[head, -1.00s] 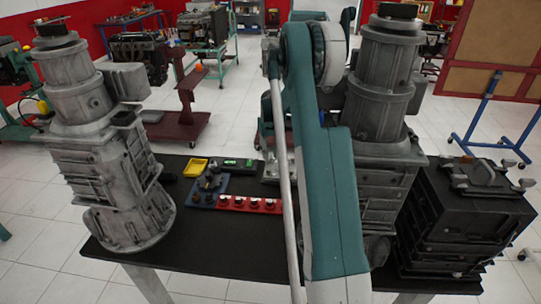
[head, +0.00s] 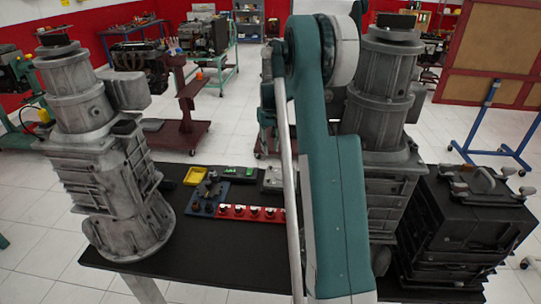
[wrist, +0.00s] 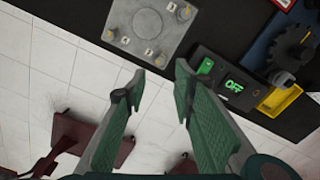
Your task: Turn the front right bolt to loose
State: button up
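A grey metal plate (wrist: 148,28) lies on the dark table near its edge, at the top of the wrist view. Several small bolts or fittings with pale markers sit near its corners; which is the front right bolt, and how each is set, is too small to tell. Part of the plate shows in the head view (head: 272,180), beside my arm. My gripper (wrist: 155,85) is open and empty, its green-padded fingers spread below the plate in the wrist view. No finger visibly touches a bolt. In the head view my arm hides the gripper.
A black box (wrist: 228,78) with a green "OFF" display lies right of the plate. Beyond it are a yellow tray (wrist: 279,99) and a blue gear board (head: 207,193). A red strip (head: 252,213) lies in front. Large engine castings (head: 110,160) flank the table.

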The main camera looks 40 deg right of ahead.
jog(key=shift+r, duration=1.25)
jog(key=s+a+r+n+t, duration=0.1)
jog(key=s+a+r, duration=0.4)
jog(key=a, duration=0.4)
jog(key=s+a+r+t+h, duration=0.1)
jog(key=s+a+r, duration=0.3)
jog(key=a+r, duration=0.4)
jog(key=s+a+r+n+t, duration=0.1)
jog(key=s+a+r, duration=0.35)
jog(key=a, duration=0.65)
jog(key=s+a+f+t, duration=0.2)
jog(key=s+a, duration=0.8)
jog(key=s, duration=0.3)
jog(key=s+a+f+n+t+y, duration=0.1)
jog(key=s+a+f+t, duration=0.1)
jog(key=s+a, duration=0.7)
jog(key=shift+s+a+n, duration=0.3)
jog(key=shift+s+a, duration=0.05)
jog(key=shift+s, duration=1.55)
